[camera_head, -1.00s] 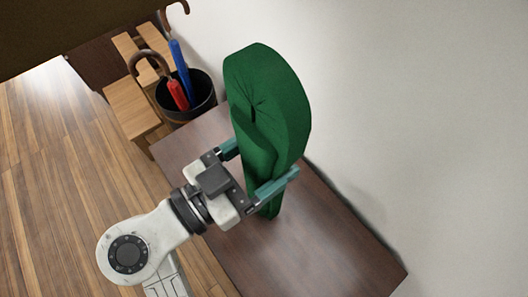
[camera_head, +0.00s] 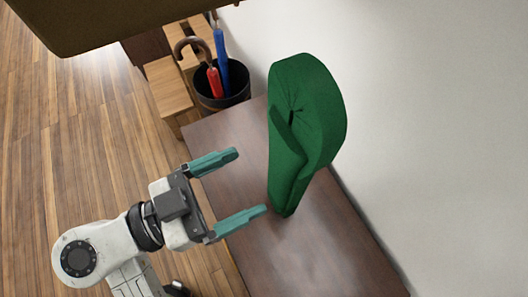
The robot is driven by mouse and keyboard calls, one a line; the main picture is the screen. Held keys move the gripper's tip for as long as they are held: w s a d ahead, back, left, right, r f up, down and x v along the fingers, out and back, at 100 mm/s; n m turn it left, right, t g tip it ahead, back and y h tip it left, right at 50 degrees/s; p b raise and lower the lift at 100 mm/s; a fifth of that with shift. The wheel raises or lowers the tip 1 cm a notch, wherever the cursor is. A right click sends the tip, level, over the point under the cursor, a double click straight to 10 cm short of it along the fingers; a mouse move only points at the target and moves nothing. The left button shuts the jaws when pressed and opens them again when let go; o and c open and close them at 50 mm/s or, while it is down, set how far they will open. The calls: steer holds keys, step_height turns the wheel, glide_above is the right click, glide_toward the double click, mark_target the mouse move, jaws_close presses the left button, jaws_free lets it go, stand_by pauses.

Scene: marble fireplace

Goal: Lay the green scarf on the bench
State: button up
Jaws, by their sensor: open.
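The green scarf (camera_head: 309,122) is a folded, looped bundle on the dark wooden bench (camera_head: 330,252). It appears to stand on its narrow end on the bench top, close to the wall. My gripper (camera_head: 240,183) is open and empty to the left of the scarf. Its two teal fingers point toward the scarf with a clear gap between them and it. The side of the scarf facing the wall is hidden.
A black bin (camera_head: 231,92) with a red umbrella (camera_head: 214,82) and a blue umbrella (camera_head: 222,62) stands beyond the bench's far end. A light wooden stepped piece (camera_head: 167,88) is beside it. A pale wall (camera_head: 430,120) borders the bench on the right. Open wood floor lies left.

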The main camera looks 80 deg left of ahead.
steer(key=shift+v, duration=1.2)
